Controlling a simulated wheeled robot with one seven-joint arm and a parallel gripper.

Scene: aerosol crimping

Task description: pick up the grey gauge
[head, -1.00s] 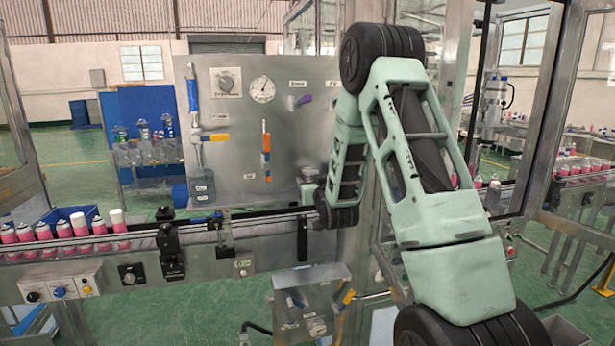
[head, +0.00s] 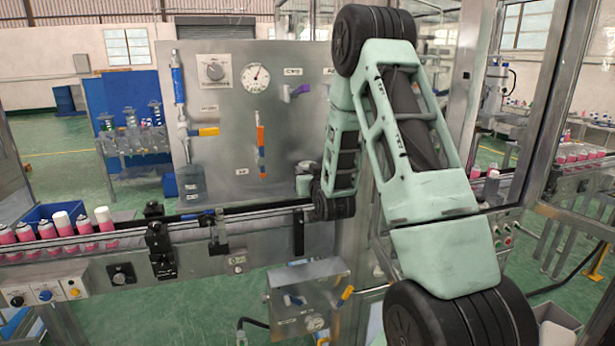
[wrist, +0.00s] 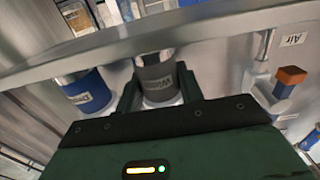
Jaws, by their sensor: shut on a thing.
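In the wrist view, the grey gauge (wrist: 157,72) is a short cylinder with a grey band and a white printed label, seen upside down. My gripper (wrist: 159,90) has its two dark fingers on either side of it, closed on it. The gauge's upper end in the picture is near a pale metal ledge, and I cannot tell whether it is still resting on something. In the head view, my arm's lower end is beside the steel panel, and neither the fingers nor the gauge can be made out clearly.
A blue cylinder (wrist: 85,91) with a white label stands left of the gauge. A metal ledge (wrist: 220,36) crosses the wrist view close by. An orange-topped valve (wrist: 287,82) is at right. The steel panel (head: 222,150) stands behind the conveyor (head: 120,238) with pink cans.

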